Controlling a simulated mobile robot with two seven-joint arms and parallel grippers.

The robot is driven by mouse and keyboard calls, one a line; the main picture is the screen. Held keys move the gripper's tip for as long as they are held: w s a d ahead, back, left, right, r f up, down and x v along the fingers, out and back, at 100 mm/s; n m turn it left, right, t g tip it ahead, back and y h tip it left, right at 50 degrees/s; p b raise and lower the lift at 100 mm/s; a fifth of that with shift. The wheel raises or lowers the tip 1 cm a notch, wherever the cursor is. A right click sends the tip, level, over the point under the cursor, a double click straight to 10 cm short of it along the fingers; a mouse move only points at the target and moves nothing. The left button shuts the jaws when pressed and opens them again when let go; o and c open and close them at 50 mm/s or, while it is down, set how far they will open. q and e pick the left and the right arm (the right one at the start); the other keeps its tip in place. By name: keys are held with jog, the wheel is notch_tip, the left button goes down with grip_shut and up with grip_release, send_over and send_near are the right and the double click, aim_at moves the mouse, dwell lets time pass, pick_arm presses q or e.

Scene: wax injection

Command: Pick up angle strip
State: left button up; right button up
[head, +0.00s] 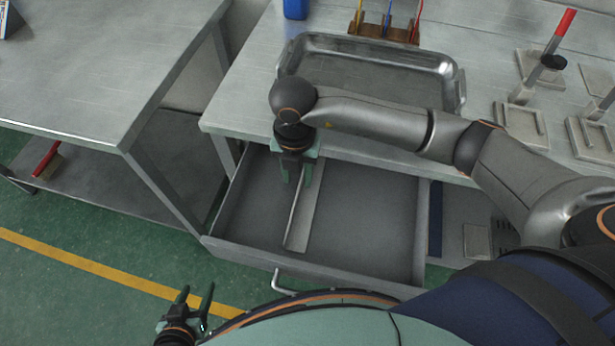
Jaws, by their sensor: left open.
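The angle strip (301,220) is a long, thin grey metal piece in the open drawer (375,215), its near end close to the drawer's front wall. My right gripper (299,183) points down over the strip's far part, with its two fingers apart. The gripper partly hides the strip's far end, and I cannot tell whether the fingers touch it. My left gripper (197,299) is open and empty at the bottom left, outside the drawer and above the green floor.
A metal tray (455,75) stands on the workbench (250,85) above the drawer. Several flat blocks, one a mould plate (522,125), lie to the right. A second metal table (90,60) stands at left. The rest of the drawer is empty.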

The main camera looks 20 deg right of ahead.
jog(key=shift+w+f, duration=0.15)
jog(key=shift+f, duration=2.6)
grip_shut()
